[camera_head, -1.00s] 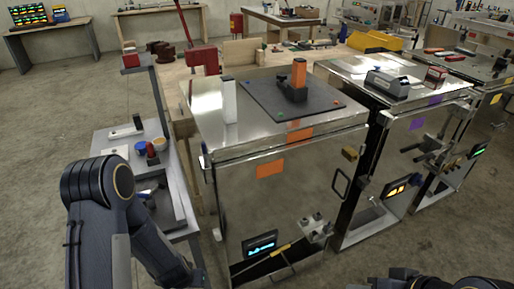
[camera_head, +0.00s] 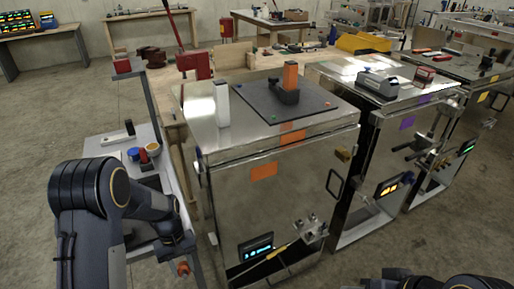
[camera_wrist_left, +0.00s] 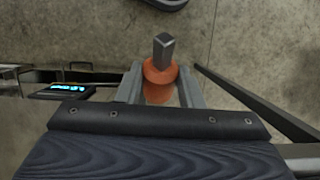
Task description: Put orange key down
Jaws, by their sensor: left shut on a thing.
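The orange key (camera_head: 183,269) is a small orange cylinder with a grey square shaft. In the left wrist view the key (camera_wrist_left: 158,80) sits between the two fingers of my left gripper (camera_wrist_left: 160,92), its shaft pointing away from the palm. My left gripper (camera_head: 181,257) is shut on it, in the air between the small side cart and the front of the nearest metal trailer. The fingers are small and partly hidden in the head view. Only dark arm parts of mine show at the lower right; my right gripper is not in view.
The side cart (camera_head: 128,132) holds a blue, an orange and a red item. Bare concrete floor lies at the left.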

